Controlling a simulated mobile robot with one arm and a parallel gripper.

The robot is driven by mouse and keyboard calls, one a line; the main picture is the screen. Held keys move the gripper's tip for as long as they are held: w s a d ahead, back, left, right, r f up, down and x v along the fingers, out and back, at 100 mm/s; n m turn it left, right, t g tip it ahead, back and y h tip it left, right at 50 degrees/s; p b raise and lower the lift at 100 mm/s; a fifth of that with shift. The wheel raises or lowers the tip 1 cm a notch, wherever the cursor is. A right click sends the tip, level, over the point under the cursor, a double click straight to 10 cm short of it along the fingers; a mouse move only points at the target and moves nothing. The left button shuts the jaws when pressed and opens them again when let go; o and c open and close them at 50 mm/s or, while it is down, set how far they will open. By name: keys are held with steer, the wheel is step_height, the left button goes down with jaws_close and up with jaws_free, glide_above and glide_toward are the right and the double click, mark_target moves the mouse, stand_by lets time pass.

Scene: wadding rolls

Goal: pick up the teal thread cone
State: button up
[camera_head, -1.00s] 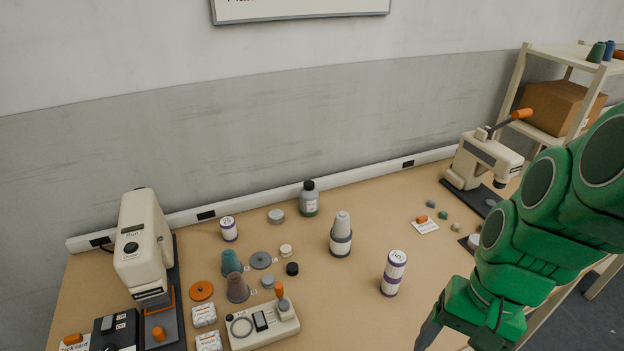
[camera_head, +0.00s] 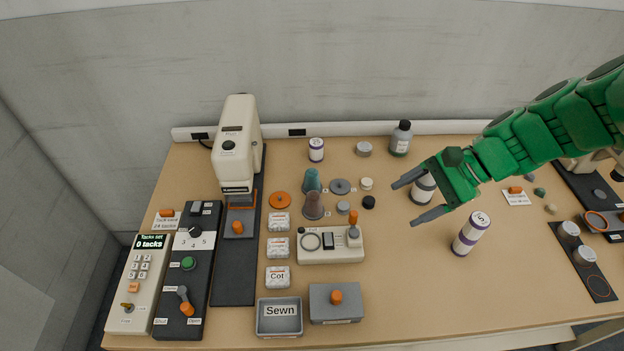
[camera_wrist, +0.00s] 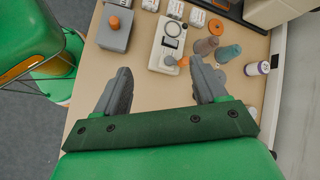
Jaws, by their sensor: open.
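The teal thread cone (camera_head: 312,180) stands upright on the table, just behind a brown-mauve thread cone (camera_head: 314,206). In the wrist view the teal cone (camera_wrist: 228,54) shows at the upper right, beyond my right fingertip, beside the brown-mauve cone (camera_wrist: 206,46). My gripper (camera_head: 404,201) is open and empty, with its fingers pointing left, to the right of the cones and apart from them. In the wrist view my gripper (camera_wrist: 160,82) has its two grey fingers spread wide with nothing between them. My gripper partly hides a grey-and-white bottle (camera_head: 423,188) in the head view.
A grey disc (camera_head: 340,186), a white cap (camera_head: 367,183) and a black cap (camera_head: 369,202) lie right of the cones. A beige device with an orange knob (camera_head: 330,245) stands in front. The tacking machine (camera_head: 237,150) rises at left.

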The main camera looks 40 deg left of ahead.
steer(key=w+a+f+m+g+y, duration=0.1)
steer(key=w+a+f+m, duration=0.15)
steer(key=a, duration=0.55)
steer(key=w+a+f+m+g+y, duration=0.1)
steer(key=w+a+f, duration=0.25)
steer(key=a, duration=0.35)
steer(key=m+y, duration=0.2)
steer(key=m, duration=0.2)
glide_toward(312, 170)
steer(key=s+d+x, duration=0.1)
steer(key=x, duration=0.3)
steer(key=shift+s+a+f+y, duration=0.15)
steer(key=shift+s+a+f, duration=0.15)
steer(key=shift+a, duration=0.3)
steer(key=shift+s+a+f+y, duration=0.15)
steer(key=shift+s+a+f, duration=0.15)
steer(key=shift+a, duration=0.35)
steer(key=shift+w+x, duration=0.15)
steer(key=shift+x, duration=1.15)
steer(key=shift+w+x, duration=0.2)
steer(key=shift+x, duration=1.15)
steer(key=shift+a, duration=0.2)
steer(key=c, duration=1.1)
